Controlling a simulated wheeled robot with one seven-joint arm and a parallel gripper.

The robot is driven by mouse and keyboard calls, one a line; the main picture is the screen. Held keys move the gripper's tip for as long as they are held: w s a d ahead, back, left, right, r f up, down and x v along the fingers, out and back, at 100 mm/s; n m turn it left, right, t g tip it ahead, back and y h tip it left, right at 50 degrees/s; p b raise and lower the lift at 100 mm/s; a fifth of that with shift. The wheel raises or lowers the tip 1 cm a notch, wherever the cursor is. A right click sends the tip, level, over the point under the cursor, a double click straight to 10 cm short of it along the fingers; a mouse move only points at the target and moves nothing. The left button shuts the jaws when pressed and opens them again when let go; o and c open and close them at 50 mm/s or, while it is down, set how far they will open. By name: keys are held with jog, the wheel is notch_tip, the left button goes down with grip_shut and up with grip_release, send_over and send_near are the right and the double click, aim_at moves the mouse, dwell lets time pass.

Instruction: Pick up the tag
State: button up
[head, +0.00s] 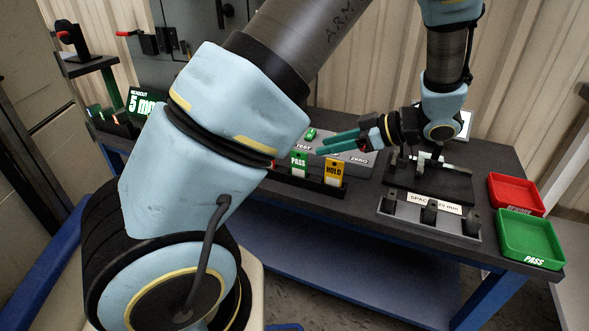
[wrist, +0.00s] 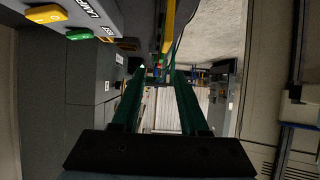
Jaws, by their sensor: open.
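A green PASS tag (head: 299,163) and a yellow HOLD tag (head: 334,171) stand upright side by side in a dark rack (head: 300,181) at the bench's front edge. A red piece at the rack's left end is mostly hidden behind my arm. My gripper (head: 320,145) is open, with its two teal fingers pointing left, just above and behind the tags. In the wrist view the fingers (wrist: 158,76) are apart with nothing clearly between them. A yellow strip (wrist: 168,25) shows beyond them at the top; I cannot tell whether it is the HOLD tag.
A grey button console (head: 352,157) lies behind the tags. A spacer holder (head: 430,215) with several dark blocks stands to the right, before a black fixture. A red tray (head: 516,192) and green PASS tray (head: 530,238) are at the right end. A readout (head: 143,104) stands left.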

aim_at(307, 154)
jog(key=x, duration=0.4)
jog(key=shift+a, duration=0.1)
jog(key=x, duration=0.5)
jog(key=shift+s+f+b, duration=0.2)
jog(key=shift+f+b, duration=0.1)
jog(key=shift+b, duration=0.05)
grip_shut()
